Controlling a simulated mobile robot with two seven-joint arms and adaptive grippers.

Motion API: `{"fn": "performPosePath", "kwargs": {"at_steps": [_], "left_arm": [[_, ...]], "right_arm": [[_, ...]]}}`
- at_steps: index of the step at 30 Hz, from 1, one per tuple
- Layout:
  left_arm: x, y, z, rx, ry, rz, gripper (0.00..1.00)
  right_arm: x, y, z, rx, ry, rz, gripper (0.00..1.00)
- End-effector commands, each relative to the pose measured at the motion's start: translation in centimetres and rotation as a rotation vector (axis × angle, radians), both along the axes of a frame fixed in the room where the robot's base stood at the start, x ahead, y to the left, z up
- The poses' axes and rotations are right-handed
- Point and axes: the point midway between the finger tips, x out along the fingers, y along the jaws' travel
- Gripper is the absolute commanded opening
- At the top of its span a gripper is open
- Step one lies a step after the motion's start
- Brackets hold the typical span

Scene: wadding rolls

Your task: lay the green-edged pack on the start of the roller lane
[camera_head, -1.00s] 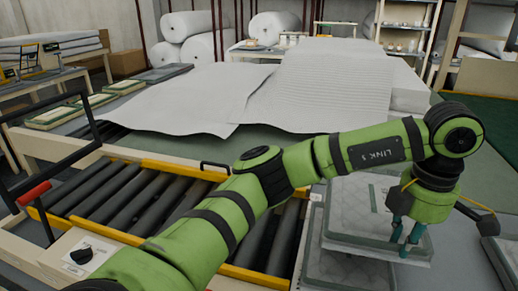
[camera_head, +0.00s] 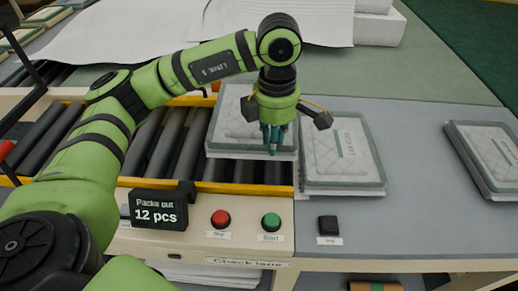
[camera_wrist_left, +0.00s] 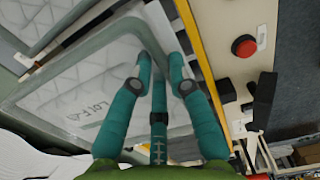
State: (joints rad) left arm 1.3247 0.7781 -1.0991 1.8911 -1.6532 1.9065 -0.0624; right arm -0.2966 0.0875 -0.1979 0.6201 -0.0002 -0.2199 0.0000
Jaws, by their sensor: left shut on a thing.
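A quilted white pack with a grey-green edge (camera_head: 231,118) is in my left gripper (camera_head: 273,140), over the right end of the roller lane (camera_head: 168,143). The pack lies about flat; I cannot tell whether it touches the rollers. The gripper's teal fingers are shut at its right front part. In the left wrist view the fingers (camera_wrist_left: 158,85) lie across the pack (camera_wrist_left: 62,100), whose printed label shows. A similar pack (camera_head: 343,160) lies on the grey table just right of the lane. Another (camera_head: 488,160) lies at the far right. My right gripper is out of view.
Yellow rails (camera_head: 240,188) edge the lane. In front are a counter display (camera_head: 158,211) reading 12 pcs, a red button (camera_head: 221,218), a green button (camera_head: 271,222) and a black block (camera_head: 328,226). White sheets (camera_head: 150,30) lie behind. The table between the two packs is clear.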

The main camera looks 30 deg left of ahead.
Motion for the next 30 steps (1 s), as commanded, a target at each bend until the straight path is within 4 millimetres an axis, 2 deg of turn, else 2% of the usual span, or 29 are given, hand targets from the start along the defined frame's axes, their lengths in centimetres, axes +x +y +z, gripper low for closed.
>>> {"fn": "performPosePath", "kwargs": {"at_steps": [1, 5, 8, 16, 30], "left_arm": [[-0.5, 0.9, -0.3, 0.002, 0.002, 0.002, 0.0], [-1.1, 2.0, -1.2, 0.001, 0.0, 0.0, 0.0], [-1.3, 2.2, -1.7, 0.0, 0.001, -0.002, 0.0], [-1.4, 2.2, -5.2, 0.0, 0.001, 0.0, 0.0], [-1.3, 2.2, -6.1, 0.0, -0.002, -0.001, 0.0]], "right_arm": [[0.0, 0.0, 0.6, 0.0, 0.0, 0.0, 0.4], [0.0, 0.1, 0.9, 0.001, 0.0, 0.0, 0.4], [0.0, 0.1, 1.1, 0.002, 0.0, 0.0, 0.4], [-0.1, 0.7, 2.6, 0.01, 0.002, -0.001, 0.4], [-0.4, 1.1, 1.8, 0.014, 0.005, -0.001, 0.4]]}}
